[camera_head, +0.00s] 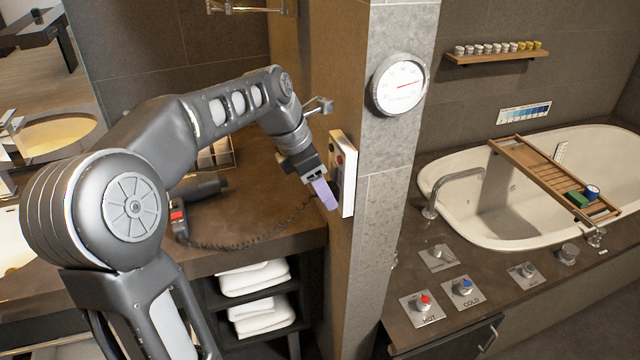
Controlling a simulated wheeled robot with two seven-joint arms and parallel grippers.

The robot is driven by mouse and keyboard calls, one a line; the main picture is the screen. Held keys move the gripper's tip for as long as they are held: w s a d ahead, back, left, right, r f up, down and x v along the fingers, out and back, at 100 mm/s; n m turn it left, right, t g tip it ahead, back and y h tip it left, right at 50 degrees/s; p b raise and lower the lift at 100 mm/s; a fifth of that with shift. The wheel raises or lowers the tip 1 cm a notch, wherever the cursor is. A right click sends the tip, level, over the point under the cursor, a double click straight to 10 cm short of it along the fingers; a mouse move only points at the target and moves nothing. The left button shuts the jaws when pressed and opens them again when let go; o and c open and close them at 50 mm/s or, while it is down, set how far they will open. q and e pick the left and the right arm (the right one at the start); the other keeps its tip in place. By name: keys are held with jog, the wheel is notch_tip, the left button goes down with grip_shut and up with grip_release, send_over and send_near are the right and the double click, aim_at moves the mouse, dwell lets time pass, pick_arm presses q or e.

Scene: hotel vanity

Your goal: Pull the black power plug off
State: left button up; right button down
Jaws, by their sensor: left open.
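The black power plug (336,182) is on the white outlet panel (348,180) on the side of the grey pillar, and my gripper partly hides it. A coiled dark cord (250,244) runs from the hair dryer on the counter up toward the panel. My left gripper (325,193) is open, with its purple fingertips right in front of the plug. I cannot tell whether the fingers touch the plug or are around it. My right gripper is not in view.
The black hair dryer (190,190) lies on the brown counter (270,226) behind my left arm. The stone pillar (376,200) with a round dial (400,84) stands just right of the gripper. White towels (262,312) sit on shelves below. A bathtub (480,215) is at the right.

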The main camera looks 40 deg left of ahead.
pick_arm(q)
grip_shut()
dwell(0.9)
jog(key=shift+s+a, duration=0.1)
dwell(0.3)
jog(key=shift+s+a, duration=0.75)
jog(key=shift+s, duration=0.3)
jog(key=shift+s+a, duration=0.7)
jog(key=shift+s, duration=0.35)
jog(key=p+v, duration=0.6)
jog(key=v, duration=0.3)
jog(key=shift+w+p, duration=0.2)
jog(key=shift+p, duration=0.15)
jog(key=shift+d+r, duration=0.15)
